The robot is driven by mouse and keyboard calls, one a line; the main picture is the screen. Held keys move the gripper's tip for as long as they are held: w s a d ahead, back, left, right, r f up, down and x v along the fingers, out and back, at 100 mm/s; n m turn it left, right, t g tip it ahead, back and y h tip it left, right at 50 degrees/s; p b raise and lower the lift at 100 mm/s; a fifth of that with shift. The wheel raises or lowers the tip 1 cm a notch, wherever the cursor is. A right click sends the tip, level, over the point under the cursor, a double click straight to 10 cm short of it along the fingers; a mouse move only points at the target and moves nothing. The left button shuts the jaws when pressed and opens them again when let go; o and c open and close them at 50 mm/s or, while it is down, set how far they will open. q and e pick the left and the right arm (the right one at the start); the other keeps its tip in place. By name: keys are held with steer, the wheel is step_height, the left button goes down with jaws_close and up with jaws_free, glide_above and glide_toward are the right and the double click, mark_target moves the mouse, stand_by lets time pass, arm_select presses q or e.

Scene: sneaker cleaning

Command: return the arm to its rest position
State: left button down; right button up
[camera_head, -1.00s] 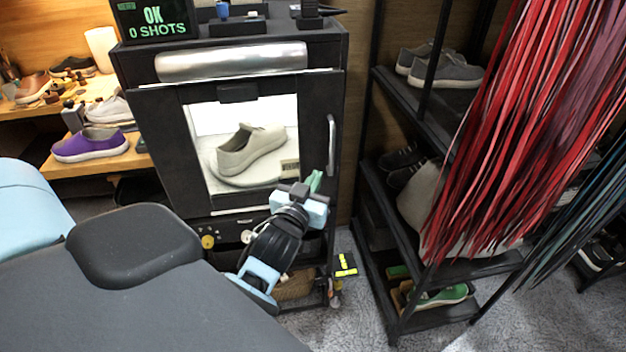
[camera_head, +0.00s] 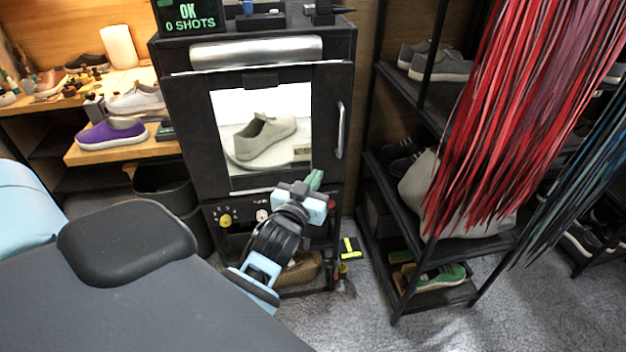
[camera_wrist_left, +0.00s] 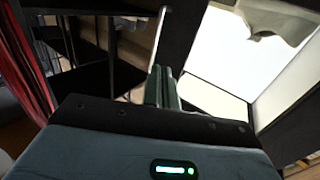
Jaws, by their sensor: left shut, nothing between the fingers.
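My left gripper (camera_head: 314,180) is in front of the lower right part of the black photo cabinet (camera_head: 185,150). Its green fingers point up and away from me. In the left wrist view the two fingers (camera_wrist_left: 161,86) lie together, shut with nothing between them. My left arm below it is bent, partly hidden behind my own dark body. The gripper looks close to the cabinet's door handle (camera_head: 340,130) in the picture, but I see no contact. My right gripper is not in view.
A pale sneaker (camera_head: 264,136) stands inside the lit cabinet behind its window. A black shoe rack (camera_head: 408,95) with red hanging laces (camera_head: 500,120) is on the right. A wooden bench (camera_head: 80,153) with a purple sneaker (camera_head: 112,132) is on the left. Grey floor (camera_head: 365,310) shows between cabinet and rack.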

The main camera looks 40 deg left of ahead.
arm_select(q)
steer(key=shift+f, duration=0.15)
